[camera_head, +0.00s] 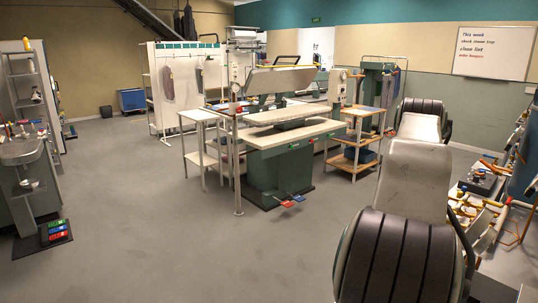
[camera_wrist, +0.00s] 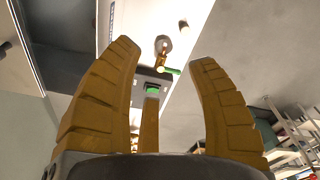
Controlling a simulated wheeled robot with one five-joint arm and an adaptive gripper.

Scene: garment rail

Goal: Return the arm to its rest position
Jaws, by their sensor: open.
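My gripper (camera_wrist: 164,52) shows in the wrist view with its ribbed yellow fingers spread wide apart. Nothing is held between them. A third yellow finger-like part with a green patch stands lower, between the two big fingers. Past the fingertips is a small yellow and green item, apart from them as far as I can see; I cannot tell what it is. In the head view my arm, grey with black bands, rises along the right side. My gripper cannot be made out in that view.
A pressing machine (camera_head: 290,135) stands mid-room, with a white side table (camera_head: 200,115) left and a wooden-shelved stand (camera_head: 352,142) right. A white rail with garments (camera_head: 180,80) is behind. A sink unit (camera_head: 20,152) is far left. Orange-framed clutter crowds the right; front-left floor is clear.

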